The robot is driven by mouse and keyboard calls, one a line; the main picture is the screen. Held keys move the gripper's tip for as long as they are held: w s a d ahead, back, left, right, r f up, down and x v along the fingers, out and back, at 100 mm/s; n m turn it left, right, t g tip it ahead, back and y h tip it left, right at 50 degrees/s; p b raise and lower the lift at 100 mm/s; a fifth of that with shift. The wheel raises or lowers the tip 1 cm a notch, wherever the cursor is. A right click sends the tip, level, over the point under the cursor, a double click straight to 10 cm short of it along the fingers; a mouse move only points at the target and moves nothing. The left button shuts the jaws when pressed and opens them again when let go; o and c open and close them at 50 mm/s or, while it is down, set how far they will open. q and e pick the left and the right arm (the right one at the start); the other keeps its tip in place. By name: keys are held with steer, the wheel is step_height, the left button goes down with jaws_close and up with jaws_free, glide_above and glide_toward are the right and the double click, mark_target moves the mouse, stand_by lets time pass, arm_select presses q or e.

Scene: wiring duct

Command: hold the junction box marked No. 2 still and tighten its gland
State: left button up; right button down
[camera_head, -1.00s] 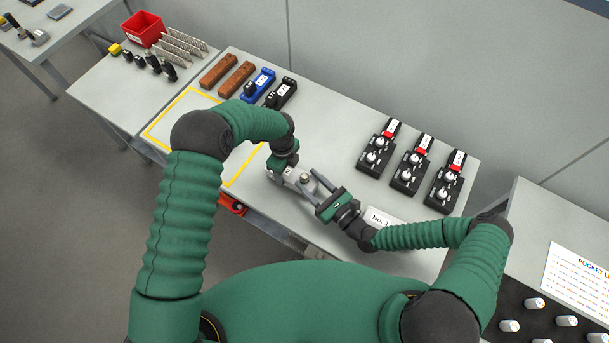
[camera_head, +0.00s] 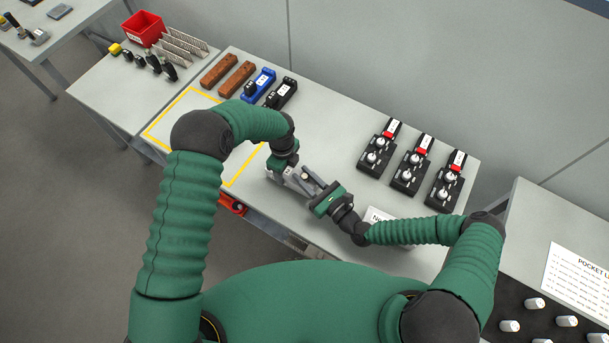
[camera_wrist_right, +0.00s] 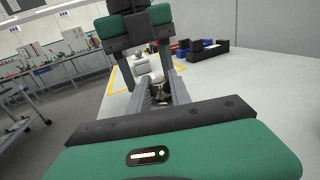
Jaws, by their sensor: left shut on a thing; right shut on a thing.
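A small light-grey junction box (camera_head: 276,178) is on the bench in front of me, largely hidden by my grippers. Its number cannot be read. My left gripper (camera_head: 283,170) reaches down over it and is shut on it. The gland (camera_head: 305,177), a small metal fitting, is on the side of the box toward my right gripper. My right gripper (camera_head: 304,181) comes in from the right, its two long grey fingers shut on the gland. In the right wrist view the gland (camera_wrist_right: 160,88) shows between these fingers, with the left gripper's dark fingers beyond.
Black units with round knobs (camera_head: 410,172) stand at the back right. Blue and black blocks (camera_head: 258,82) and brown blocks (camera_head: 219,71) stand at the back left.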

steer(key=m+t+h, duration=0.2)
steer(key=h, duration=0.1)
steer(key=shift+a+m, duration=0.1)
steer(key=shift+m, duration=0.3)
steer(key=shift+m+t+h, duration=0.6)
steer(key=shift+m+h, duration=0.4)
steer(key=shift+h, duration=0.8)
steer(key=c, duration=1.2)
jaws_free()
steer(key=shift+o, duration=0.2)
steer(key=v, duration=0.7)
steer(key=shift+s+d, duration=0.25)
